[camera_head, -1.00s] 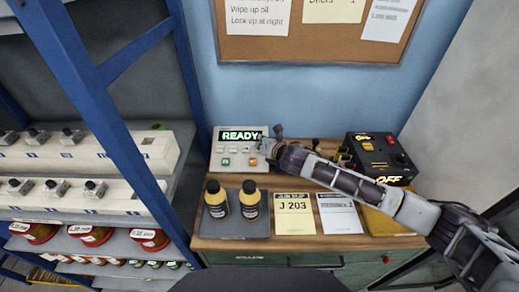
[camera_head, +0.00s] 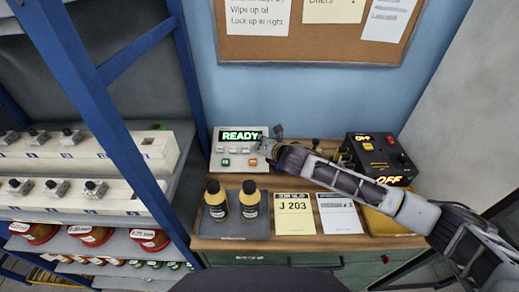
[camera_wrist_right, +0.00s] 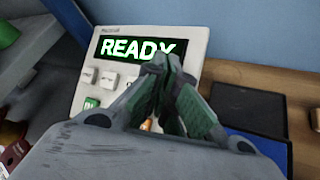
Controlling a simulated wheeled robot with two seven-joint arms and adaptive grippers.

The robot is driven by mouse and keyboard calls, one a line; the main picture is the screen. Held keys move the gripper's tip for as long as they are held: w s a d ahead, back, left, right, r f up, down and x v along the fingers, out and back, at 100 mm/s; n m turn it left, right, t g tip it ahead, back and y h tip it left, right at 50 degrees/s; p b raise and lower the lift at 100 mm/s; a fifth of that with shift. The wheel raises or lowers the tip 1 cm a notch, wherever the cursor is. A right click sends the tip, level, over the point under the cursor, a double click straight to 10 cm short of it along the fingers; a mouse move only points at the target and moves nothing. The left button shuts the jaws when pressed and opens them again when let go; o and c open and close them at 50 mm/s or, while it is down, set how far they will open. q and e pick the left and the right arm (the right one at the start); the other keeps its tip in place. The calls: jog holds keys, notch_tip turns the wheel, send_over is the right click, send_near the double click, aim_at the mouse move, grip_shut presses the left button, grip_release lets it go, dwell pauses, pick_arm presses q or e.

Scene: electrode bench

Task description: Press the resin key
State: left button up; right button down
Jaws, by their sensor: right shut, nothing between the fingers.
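A pale control panel (camera_head: 216,158) stands at the back left of the bench, its green display (camera_head: 240,135) reading READY. Below it are several white keys (camera_wrist_right: 108,78), a green key (camera_head: 226,162) and an orange key (camera_head: 253,162). Key labels are too small to read, so I cannot tell which is the resin key. My right gripper (camera_wrist_right: 168,62) is shut and empty, with its fingertips over the panel's right side, in front of the display's end. It hides the keys there; I cannot tell whether it touches one. My left gripper is not in view.
A black box (camera_head: 380,158) reading OFF stands right. Blue shelving (camera_head: 100,120) rises left.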

jog(key=shift+w+f, duration=0.15)
jog(key=shift+f, duration=0.25)
jog(key=shift+w+f, duration=0.1)
jog(key=shift+f, duration=0.35)
dwell(1.6)
jog(key=shift+r+p, duration=0.15)
jog(key=shift+p, duration=0.2)
jog(key=shift+s+r+p, duration=0.3)
jog(key=shift+r+p, duration=0.4)
jog(key=shift+p, duration=0.2)
jog(key=shift+s+r+p, duration=0.3)
jog(key=shift+r+p, duration=0.5)
jog(key=shift+p, duration=0.1)
jog(key=shift+s+r+p, duration=0.3)
jog(key=shift+r+p, duration=0.45)
jog(key=shift+p, duration=0.2)
jog(key=shift+s+r+p, duration=0.3)
jog(key=shift+r+p, duration=0.5)
jog(key=shift+p, duration=0.1)
jog(key=shift+s+f, duration=0.15)
